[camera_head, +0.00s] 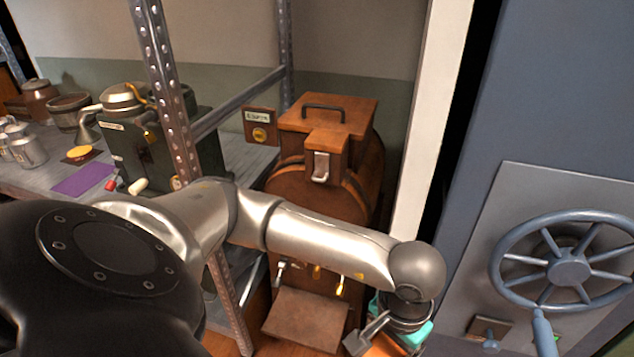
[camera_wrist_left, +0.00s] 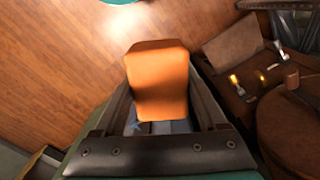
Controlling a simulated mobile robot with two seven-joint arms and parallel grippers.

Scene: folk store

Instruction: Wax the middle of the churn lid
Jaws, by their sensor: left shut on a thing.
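The churn (camera_head: 305,205) looks like a brown wooden barrel standing behind my left arm in the head view. Its flat wooden lid (camera_head: 357,108) on top has a dark handle and a metal latch at the front. My left gripper (camera_wrist_left: 158,95) is shut on an orange block with rounded corners (camera_wrist_left: 158,70), perhaps the wax. In the head view the block shows only partly, low beside the wrist, below and in front of the churn, apart from the lid. My left forearm hides part of the churn's front. My right gripper is not in view.
A metal shelf post (camera_head: 160,75) and rail stand left of the churn. A workbench with a dark machine (camera_head: 150,145) and jars is at the left. A blue-grey door with a spoked wheel (camera_head: 568,268) is at the right. Wooden floor (camera_wrist_left: 60,60) lies below the gripper.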

